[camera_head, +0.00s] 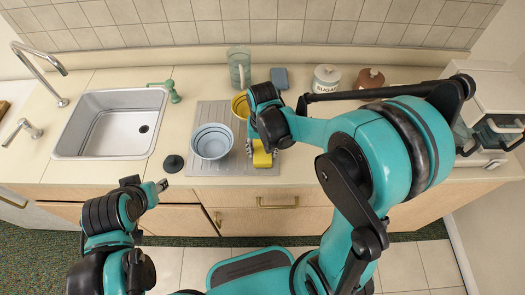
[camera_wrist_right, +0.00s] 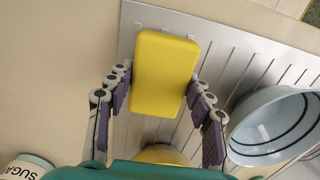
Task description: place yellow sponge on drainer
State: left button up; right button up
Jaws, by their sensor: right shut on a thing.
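The yellow sponge (camera_head: 262,156) is a plain block over the front right part of the grey ribbed drainer (camera_head: 211,110). In the right wrist view the sponge (camera_wrist_right: 165,75) lies between the fingers of my right gripper (camera_wrist_right: 158,84), with the drainer (camera_wrist_right: 245,45) behind it. My right gripper (camera_head: 262,145) is shut on the sponge, reaching down from the right. I cannot tell whether the sponge touches the drainer. My left gripper (camera_head: 160,186) is low at the left, in front of the counter, away from the sponge; its finger opening is unclear.
A light blue bowl (camera_head: 212,142) and a yellow bowl (camera_head: 240,106) stand on the drainer. A glass pitcher (camera_head: 239,66), a blue-grey block (camera_head: 279,78) and canisters (camera_head: 327,79) stand behind. A sink (camera_head: 108,125) and a black round stopper (camera_head: 173,164) are left.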

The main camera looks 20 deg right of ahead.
aim_at(263, 151)
jog(key=shift+r, duration=0.1)
jog(key=shift+f, duration=0.25)
jog(key=o, duration=1.1)
jog(key=shift+r, duration=0.1)
jog(key=shift+r, duration=0.25)
notch_tip(263, 151, up, 11)
jog(key=p, duration=0.4)
jog(key=s+d+r+n+t, duration=0.1)
jog(key=s+t, duration=0.1)
jog(key=s, duration=0.1)
jog(key=s+d+r+n+t, duration=0.1)
jog(key=s+t, duration=0.1)
jog(key=s, duration=0.1)
jog(key=s+d+r+n+t, duration=0.1)
jog(key=s+r+t, duration=0.1)
jog(key=s+t, duration=0.1)
jog(key=shift+s+d, duration=0.2)
jog(key=shift+d, duration=0.05)
